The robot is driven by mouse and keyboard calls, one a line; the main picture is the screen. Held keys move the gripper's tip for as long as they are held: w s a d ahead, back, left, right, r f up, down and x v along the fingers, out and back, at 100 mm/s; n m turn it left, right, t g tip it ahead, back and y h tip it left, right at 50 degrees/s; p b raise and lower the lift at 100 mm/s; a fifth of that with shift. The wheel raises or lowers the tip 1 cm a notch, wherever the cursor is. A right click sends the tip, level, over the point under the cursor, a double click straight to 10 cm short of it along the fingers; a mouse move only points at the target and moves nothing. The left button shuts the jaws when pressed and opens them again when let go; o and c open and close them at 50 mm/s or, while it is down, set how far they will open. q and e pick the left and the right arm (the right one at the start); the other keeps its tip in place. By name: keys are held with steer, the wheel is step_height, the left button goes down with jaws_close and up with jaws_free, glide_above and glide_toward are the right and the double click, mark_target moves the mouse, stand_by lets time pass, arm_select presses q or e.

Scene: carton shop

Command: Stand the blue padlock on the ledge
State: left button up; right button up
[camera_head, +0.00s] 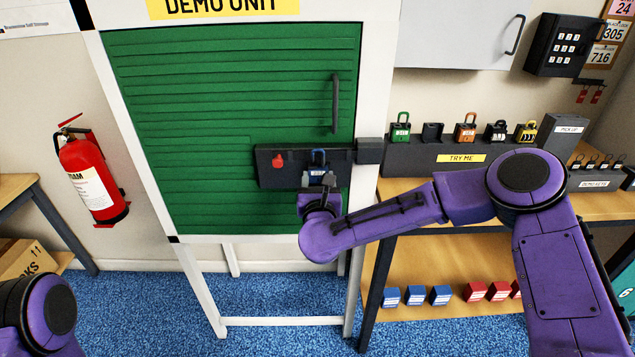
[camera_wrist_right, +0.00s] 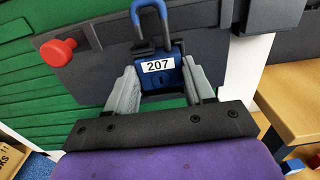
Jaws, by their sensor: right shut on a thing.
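The blue padlock (camera_head: 318,174) is upright in front of the dark latch box (camera_head: 270,177) on the green door. In the right wrist view the padlock (camera_wrist_right: 160,75) shows a white label "207" and its shackle on top. My right gripper (camera_head: 320,183) is shut on the padlock's body, one finger on each side; it also shows in the right wrist view (camera_wrist_right: 163,88). I cannot tell whether the padlock touches the latch box. A dark display ledge (camera_head: 420,157) marked "TRY ME" stands to the right, with several padlocks on it. My left gripper is out of view.
A red knob (camera_head: 278,161) sits on the latch box, left of the padlock. A black door handle (camera_head: 335,103) is above. A wooden table (camera_head: 400,190) bears the display, with blue and red blocks on its lower shelf. A fire extinguisher (camera_head: 92,175) hangs at left.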

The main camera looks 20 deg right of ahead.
steer(key=shift+b, duration=0.4)
stand_by(0.3)
steer(key=shift+f+b, duration=0.2)
steer(key=shift+b, duration=0.35)
stand_by(0.3)
steer(key=o, duration=1.1)
steer(key=b+v, duration=0.2)
steer(key=v, duration=0.7)
